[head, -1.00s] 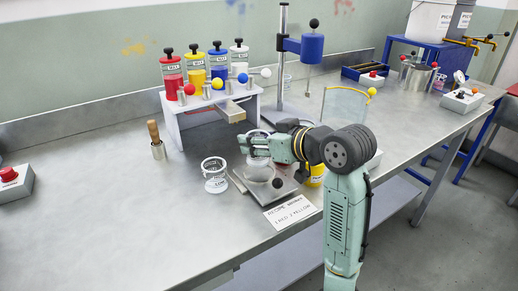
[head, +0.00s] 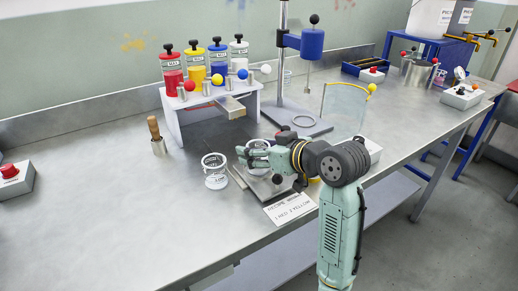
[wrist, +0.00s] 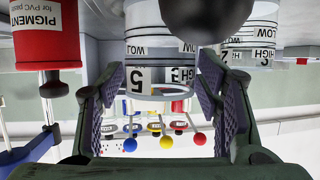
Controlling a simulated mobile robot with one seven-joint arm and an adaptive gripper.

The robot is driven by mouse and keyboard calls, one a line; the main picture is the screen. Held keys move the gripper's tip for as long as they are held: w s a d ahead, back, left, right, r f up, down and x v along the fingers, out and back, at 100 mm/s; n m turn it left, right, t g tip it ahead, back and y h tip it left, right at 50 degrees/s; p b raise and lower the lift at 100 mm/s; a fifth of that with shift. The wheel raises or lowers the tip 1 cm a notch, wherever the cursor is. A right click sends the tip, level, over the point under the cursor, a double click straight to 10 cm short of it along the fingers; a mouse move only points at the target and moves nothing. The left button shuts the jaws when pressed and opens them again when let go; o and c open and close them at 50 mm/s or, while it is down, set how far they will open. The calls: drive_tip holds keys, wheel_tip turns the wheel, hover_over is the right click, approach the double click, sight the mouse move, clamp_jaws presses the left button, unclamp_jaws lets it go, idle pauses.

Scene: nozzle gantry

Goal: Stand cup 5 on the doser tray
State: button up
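Cup 5 (wrist: 150,78), pale with dark printed bands, shows its "5" label between my two fingers in the wrist view. My gripper (wrist: 160,72) has a pad on each side of it and appears shut on it. In the head view my gripper (head: 256,158) and the partly hidden cup (head: 258,146) are over the square metal plate near the bench's front edge. I cannot tell whether the cup touches the plate.
Another printed cup (head: 215,172) stands just left of my gripper. A wooden-handled tool (head: 156,135) stands farther left. A recipe card (head: 290,208) lies in front. A blue-headed stand (head: 312,43) and a clear curved panel (head: 345,108) stand behind right.

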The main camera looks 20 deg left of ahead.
drive_tip(key=shift+o, duration=0.3)
drive_tip(key=shift+r, duration=0.25)
drive_tip(key=b+v, duration=0.1)
drive_tip(key=v, duration=1.1)
drive_tip(key=shift+f, duration=0.15)
drive_tip(key=shift+c, duration=0.4)
